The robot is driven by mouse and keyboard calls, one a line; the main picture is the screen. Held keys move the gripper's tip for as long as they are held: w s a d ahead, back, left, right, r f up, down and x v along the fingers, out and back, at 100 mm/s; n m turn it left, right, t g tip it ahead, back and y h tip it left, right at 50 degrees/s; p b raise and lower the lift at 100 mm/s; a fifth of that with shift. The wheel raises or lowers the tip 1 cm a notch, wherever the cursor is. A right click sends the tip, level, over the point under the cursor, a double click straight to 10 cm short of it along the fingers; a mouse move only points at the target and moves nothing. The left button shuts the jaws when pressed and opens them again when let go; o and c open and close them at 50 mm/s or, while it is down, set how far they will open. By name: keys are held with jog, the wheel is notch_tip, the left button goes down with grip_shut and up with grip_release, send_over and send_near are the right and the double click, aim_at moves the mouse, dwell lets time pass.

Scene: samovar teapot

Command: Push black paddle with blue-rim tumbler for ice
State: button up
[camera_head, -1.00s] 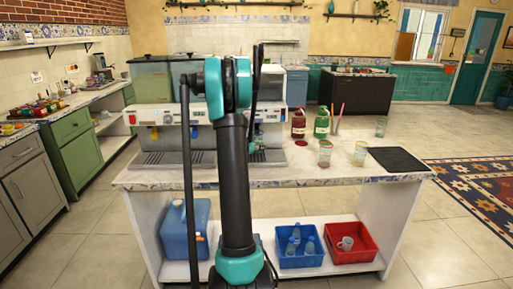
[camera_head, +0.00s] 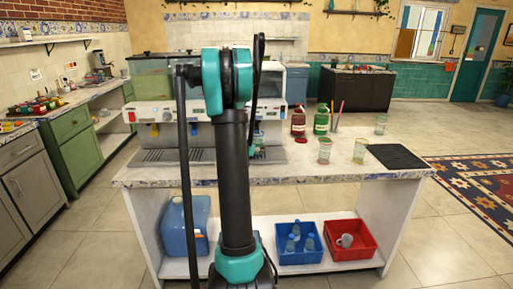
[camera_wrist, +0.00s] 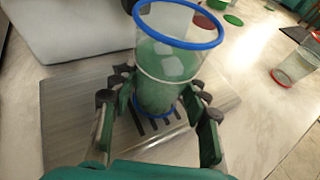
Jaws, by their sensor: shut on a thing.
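The blue-rim tumbler (camera_wrist: 178,62) is clear, with a blue rim, a blue base ring and a pale band. It looks green inside, with pale ice-like cubes. My gripper (camera_wrist: 160,88) is shut around its lower half in the wrist view, one finger on each side. The tumbler is over a slotted metal drip tray (camera_wrist: 75,115); I cannot tell if its base touches. In the head view the gripper and tumbler are largely hidden behind my arm, near the white dispenser machine (camera_head: 150,113). I cannot make out the black paddle in either view.
The machine stands on the counter (camera_head: 330,174). To the right are a red bottle (camera_head: 298,122), a green bottle (camera_head: 320,122), several tumblers, including one (camera_head: 325,152), and a black mat (camera_head: 397,157). The counter front between the machine and these tumblers is mostly clear.

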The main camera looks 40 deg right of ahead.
jog(key=shift+s, duration=0.1)
dwell(0.7)
jog(key=shift+s+a, duration=0.85)
jog(key=shift+s, duration=0.55)
jog(key=shift+s+a, duration=0.9)
jog(key=shift+s, duration=0.5)
jog(key=shift+s+a, duration=0.85)
jog(key=shift+s, duration=0.55)
